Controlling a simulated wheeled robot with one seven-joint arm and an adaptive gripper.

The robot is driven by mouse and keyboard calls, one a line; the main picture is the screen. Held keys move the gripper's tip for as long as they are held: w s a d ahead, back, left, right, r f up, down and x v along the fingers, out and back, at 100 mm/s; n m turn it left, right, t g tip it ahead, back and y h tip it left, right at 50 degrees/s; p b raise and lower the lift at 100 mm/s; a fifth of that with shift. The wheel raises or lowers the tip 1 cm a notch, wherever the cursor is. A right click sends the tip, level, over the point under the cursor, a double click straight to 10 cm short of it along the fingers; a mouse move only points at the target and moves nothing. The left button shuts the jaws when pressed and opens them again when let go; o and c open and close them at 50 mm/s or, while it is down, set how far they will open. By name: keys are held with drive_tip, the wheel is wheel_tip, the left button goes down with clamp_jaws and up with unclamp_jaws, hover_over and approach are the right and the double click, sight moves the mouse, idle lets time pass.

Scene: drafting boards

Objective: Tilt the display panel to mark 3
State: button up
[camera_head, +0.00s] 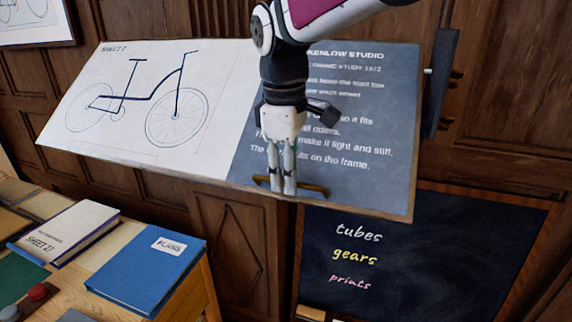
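The display panel (225,75) is a wide tilted board, with a bicycle drawing on its white left part and white text on its grey right part. A brass bar handle (316,189) runs along its lower edge. My gripper (283,188) hangs in front of the panel, its two fingers close together at the handle. The handle shows on both sides of the fingers, and they look shut on it, though the contact itself is hidden. No numbered mark is legible.
A blue book (150,272) and a white-covered book (68,232) lie on a wooden table at lower left, near a red knob (37,291). A chalkboard (430,260) stands below the panel at right. Wood panelling (510,90) is behind. My arm covers part of the text.

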drive_tip(key=shift+c, duration=0.6)
clamp_jaws()
